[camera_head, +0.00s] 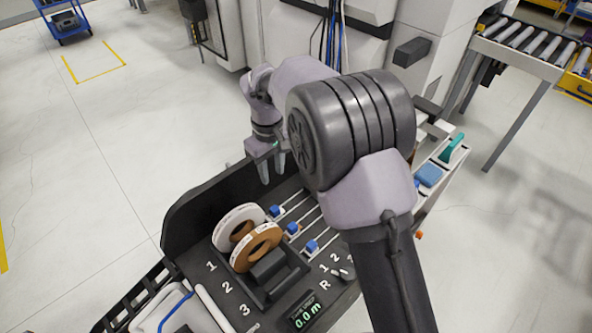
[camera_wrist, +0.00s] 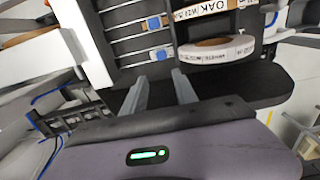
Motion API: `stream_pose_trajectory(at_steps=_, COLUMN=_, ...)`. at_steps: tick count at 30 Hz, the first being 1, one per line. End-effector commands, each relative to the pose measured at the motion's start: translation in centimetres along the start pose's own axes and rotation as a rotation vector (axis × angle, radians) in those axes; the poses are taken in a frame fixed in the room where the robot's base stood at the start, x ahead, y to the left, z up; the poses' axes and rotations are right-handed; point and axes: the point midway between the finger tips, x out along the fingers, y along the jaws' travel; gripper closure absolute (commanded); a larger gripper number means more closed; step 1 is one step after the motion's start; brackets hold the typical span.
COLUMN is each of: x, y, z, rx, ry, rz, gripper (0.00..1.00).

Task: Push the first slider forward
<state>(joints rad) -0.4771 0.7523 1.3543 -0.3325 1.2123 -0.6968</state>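Several blue slider knobs sit on parallel rails in the dark tray (camera_head: 190,215). The knob in line with label 1 (camera_head: 274,210) is the far-left one, next to the white-edged tape reel. A second knob (camera_head: 292,228) and a third (camera_head: 311,246) sit nearer the camera. All three are at the reel-side end of their rails. My gripper (camera_head: 272,172) is above the tray near the first knob, apart from it. In the wrist view my gripper (camera_wrist: 160,92) has its fingers apart with nothing between them. A blue knob (camera_wrist: 159,54) lies just beyond the fingertips.
Two tape reels stand beside the knobs, one white (camera_head: 236,222) and one brown (camera_head: 256,247). The black holder (camera_head: 273,272) has an empty-looking slot. A display (camera_head: 303,312) reads 0.0 m. The tray's raised wall is close to my gripper.

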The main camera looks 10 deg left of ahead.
Motion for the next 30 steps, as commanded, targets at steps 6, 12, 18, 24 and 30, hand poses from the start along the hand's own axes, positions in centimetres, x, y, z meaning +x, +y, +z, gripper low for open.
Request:
stream_pose_trajectory(at_steps=6, x=4.6, y=-0.1, z=0.0, rx=-0.008, ry=-0.007, rz=0.000, gripper=0.65)
stream_pose_trajectory(at_steps=12, x=10.9, y=0.0, z=0.0, rx=-0.005, ry=-0.007, rz=-0.001, gripper=0.65)
stream_pose_trajectory(at_steps=18, x=15.7, y=0.0, z=0.1, rx=-0.004, ry=-0.005, rz=0.000, gripper=0.65)
stream_pose_trajectory(at_steps=24, x=17.6, y=0.0, z=0.0, rx=-0.004, ry=-0.003, rz=0.001, gripper=0.65)
stream_pose_trajectory(at_steps=30, x=17.6, y=0.0, z=0.0, rx=-0.004, ry=-0.003, rz=0.001, gripper=0.65)
